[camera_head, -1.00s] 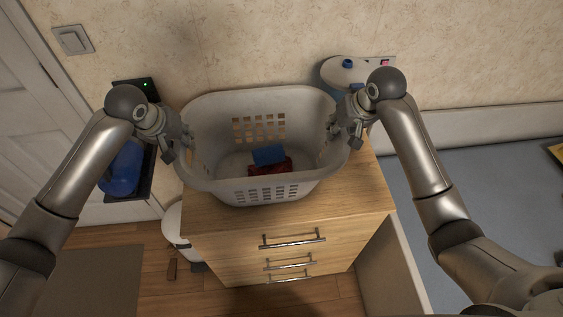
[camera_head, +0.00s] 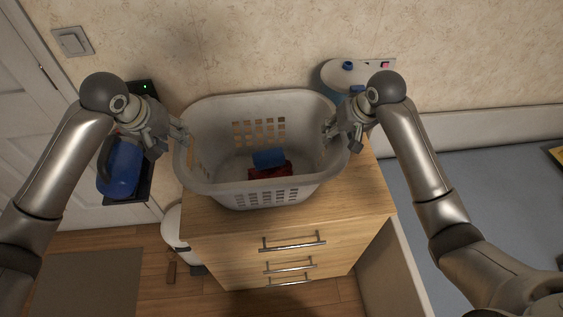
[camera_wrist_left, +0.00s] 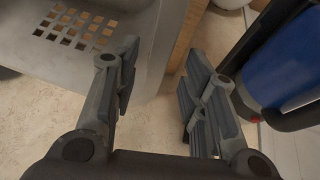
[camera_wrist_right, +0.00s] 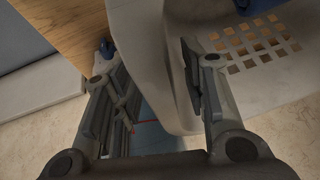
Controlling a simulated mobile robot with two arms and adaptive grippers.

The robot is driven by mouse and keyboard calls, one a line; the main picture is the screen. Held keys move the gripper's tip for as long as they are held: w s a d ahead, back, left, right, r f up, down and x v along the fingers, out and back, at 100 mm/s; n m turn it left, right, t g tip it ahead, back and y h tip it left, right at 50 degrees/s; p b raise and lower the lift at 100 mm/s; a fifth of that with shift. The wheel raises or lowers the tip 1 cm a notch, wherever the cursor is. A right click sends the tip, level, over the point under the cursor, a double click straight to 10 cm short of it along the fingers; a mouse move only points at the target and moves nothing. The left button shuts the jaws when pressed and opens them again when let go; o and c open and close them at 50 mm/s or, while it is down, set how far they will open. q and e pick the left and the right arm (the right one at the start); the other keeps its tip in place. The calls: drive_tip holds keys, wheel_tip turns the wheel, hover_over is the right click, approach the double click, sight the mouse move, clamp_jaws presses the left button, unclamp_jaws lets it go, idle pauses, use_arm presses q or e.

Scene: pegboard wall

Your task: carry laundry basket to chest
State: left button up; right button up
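The grey-white laundry basket (camera_head: 215,187) stands upright on the wooden chest of drawers (camera_head: 352,190), apparently resting on its top. A blue item (camera_head: 268,158) and a red item (camera_head: 270,172) lie inside it. My left gripper (camera_head: 182,133) is at the basket's left rim. In the left wrist view its fingers (camera_wrist_left: 160,85) are spread, with the basket's wall edge (camera_wrist_left: 163,45) showing between them. My right gripper (camera_head: 330,130) is at the right rim. In the right wrist view its fingers (camera_wrist_right: 152,85) are spread on either side of the basket wall (camera_wrist_right: 145,50).
A blue container (camera_head: 122,168) sits on a dark wall-side holder left of the basket. A white, blue-capped item (camera_head: 345,72) stands behind my right gripper. A white bin (camera_head: 172,228) is on the floor left of the chest. A blue-grey surface (camera_head: 480,200) lies to the right.

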drive_tip(key=shift+r, duration=0.1)
use_arm(q)
drive_tip(key=v, duration=0.6)
use_arm(e)
drive_tip(key=v, duration=1.2)
use_arm(q)
drive_tip(key=shift+s, duration=0.1)
